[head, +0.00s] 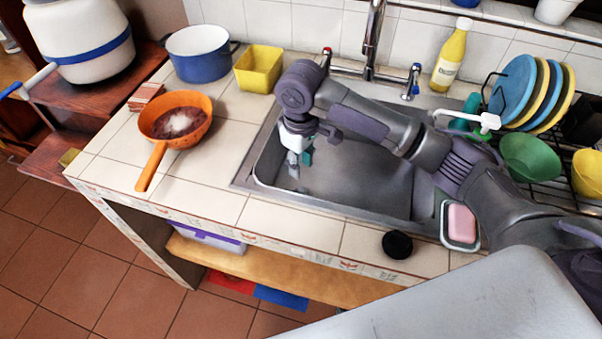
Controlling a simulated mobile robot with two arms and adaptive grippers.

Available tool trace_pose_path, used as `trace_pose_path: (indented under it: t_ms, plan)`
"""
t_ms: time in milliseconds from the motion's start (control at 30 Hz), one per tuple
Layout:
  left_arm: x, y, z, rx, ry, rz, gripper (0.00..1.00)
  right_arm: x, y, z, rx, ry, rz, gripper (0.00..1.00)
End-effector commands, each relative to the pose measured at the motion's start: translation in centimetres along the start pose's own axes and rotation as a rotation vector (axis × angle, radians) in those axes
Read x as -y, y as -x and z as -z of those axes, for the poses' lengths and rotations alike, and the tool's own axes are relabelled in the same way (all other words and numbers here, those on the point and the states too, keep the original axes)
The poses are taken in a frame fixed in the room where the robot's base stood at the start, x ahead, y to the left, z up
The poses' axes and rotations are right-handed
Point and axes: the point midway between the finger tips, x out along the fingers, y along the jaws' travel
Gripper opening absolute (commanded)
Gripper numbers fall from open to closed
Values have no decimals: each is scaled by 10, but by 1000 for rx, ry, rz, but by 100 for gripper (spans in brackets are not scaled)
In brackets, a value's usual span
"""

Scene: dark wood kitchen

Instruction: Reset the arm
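My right arm comes in from the right and reaches across the metal sink (370,190). Its gripper (298,165) points down over the left part of the sink basin. The gripper is small in the picture, and I cannot tell whether its fingers are open or shut. A small teal piece shows beside the fingers. My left gripper is not in view.
An orange pan (196,104) with dark contents, a blue pot (200,54) and a yellow container (258,69) stand left of the sink. The faucet (373,40) rises behind it. A dish rack with blue and yellow plates (514,90) and a green bowl (530,157) stands right.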

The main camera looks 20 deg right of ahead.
Motion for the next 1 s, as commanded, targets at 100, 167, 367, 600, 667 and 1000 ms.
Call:
trace_pose_path:
  t_ms: [100, 167, 367, 600, 667, 1000]
  plan:
    - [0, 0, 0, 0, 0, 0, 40, 0, 8, 0, 0, 1, 1, 34]
    - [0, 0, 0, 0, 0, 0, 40, 0, 10, 0, 0, 1, 1, 34]
    - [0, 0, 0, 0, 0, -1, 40, 0, 10, 0, 0, 1, 1, 34]
    - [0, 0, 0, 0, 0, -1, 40, 0, 10, 0, 0, 1, 1, 34]
    - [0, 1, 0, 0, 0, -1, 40, 0, 11, 0, 0, 1, 1, 34]
    - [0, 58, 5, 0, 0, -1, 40, 0, 68, 0, 0, 1, 1, 34]
